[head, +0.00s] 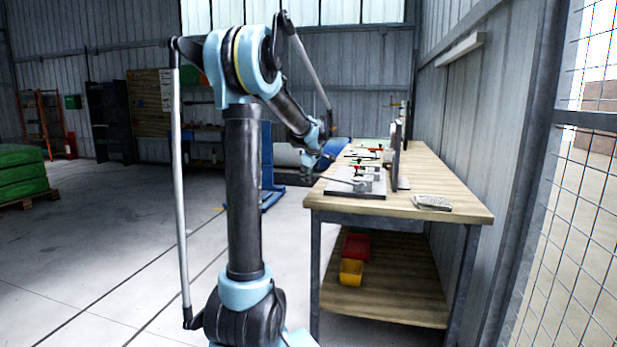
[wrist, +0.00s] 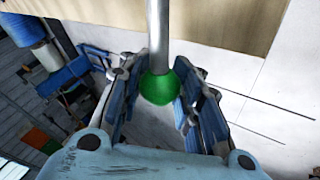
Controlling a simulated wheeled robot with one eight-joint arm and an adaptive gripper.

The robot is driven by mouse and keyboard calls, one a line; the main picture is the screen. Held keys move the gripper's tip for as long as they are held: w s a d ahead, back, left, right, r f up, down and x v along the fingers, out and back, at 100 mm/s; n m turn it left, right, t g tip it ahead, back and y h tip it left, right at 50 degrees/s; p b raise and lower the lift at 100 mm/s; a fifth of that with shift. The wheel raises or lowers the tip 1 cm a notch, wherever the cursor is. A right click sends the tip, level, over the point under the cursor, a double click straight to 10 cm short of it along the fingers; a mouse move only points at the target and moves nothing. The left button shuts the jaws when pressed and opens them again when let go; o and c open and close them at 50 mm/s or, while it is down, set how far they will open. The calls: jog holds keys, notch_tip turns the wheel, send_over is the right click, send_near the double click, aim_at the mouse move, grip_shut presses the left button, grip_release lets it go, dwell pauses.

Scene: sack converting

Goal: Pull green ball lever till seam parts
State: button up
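The green ball (wrist: 158,88) sits on the end of a straight grey lever rod (wrist: 159,38) in the wrist view. My gripper (wrist: 155,75) has one finger on each side of the ball. The fingers look open, with a narrow gap on the left and hardly any on the right; I cannot tell whether the right finger touches. In the head view my gripper (head: 318,165) is at the left edge of the workbench, beside a grey plate fixture (head: 358,184). The ball is not clear there, and I cannot make out the seam in either view.
The wooden workbench (head: 455,190) carries several fixtures with red parts and a small grey stack (head: 432,202) near its front. Red (head: 356,245) and yellow (head: 351,272) bins stand on the lower shelf. A mesh fence (head: 575,210) is at right.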

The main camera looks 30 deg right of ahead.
jog(key=o, duration=0.4)
jog(key=shift+a, duration=0.35)
jog(key=shift+o, duration=0.5)
jog(key=shift+d, duration=0.1)
jog(key=v, duration=1.2)
jog(key=shift+f, duration=0.1)
